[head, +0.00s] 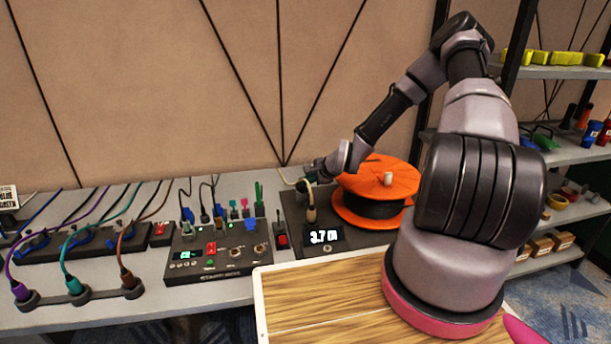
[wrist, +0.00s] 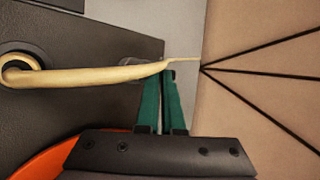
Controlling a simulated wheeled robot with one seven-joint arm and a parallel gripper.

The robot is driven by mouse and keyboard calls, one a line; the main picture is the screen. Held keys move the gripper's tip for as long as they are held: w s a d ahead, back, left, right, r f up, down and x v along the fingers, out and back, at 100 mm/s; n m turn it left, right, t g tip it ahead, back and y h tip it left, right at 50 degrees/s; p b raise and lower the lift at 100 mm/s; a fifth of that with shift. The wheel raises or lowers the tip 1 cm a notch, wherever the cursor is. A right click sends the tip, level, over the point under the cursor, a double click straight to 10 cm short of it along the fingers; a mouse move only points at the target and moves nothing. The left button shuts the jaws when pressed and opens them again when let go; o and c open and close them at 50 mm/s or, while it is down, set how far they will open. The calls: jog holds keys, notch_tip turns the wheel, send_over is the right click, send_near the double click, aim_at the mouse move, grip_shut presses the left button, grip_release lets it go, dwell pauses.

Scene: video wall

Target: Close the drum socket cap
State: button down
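The orange drum (head: 378,178) stands on a dark base panel (head: 345,238) on the bench. A cream cable with a tan plug (head: 311,213) rises from this panel. In the wrist view the cable (wrist: 90,76) runs from a dark round socket (wrist: 20,68) across to above my fingertips. My gripper (wrist: 168,80) has its two green fingers close together, with only a thin gap and nothing clearly held. In the head view my gripper (head: 312,172) is at the panel's back, left of the drum. A greyish rounded piece (wrist: 140,75) partly hides behind the fingers; I cannot tell whether it is the cap.
A control box (head: 215,262) with plugs and switches stands left of the panel, and a small red switch (head: 281,240) lies between. Purple, teal and brown cables are further left. The wall (wrist: 265,90) is close behind. A shelf (head: 560,72) stands at the right.

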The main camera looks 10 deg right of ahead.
jog(key=f+t, duration=0.1)
jog(key=s+f+t, duration=0.1)
jog(key=shift+s+n+t, duration=0.25)
jog(key=shift+n+t, duration=0.05)
jog(key=shift+s+f+n+t+y, duration=0.25)
jog(key=shift+f+t, duration=0.25)
jog(key=shift+t, duration=0.35)
jog(key=shift+s+f+n+t+y, duration=0.1)
jog(key=shift+f+n+t+y, duration=0.15)
jog(key=shift+f+t, duration=0.45)
jog(key=shift+r, duration=0.2)
jog(key=c, duration=1.1)
grip_release()
jog(key=shift+o, duration=0.2)
jog(key=v, duration=1)
jog(key=shift+s, duration=0.4)
jog(key=shift+d+f, duration=0.1)
jog(key=shift+d, duration=0.05)
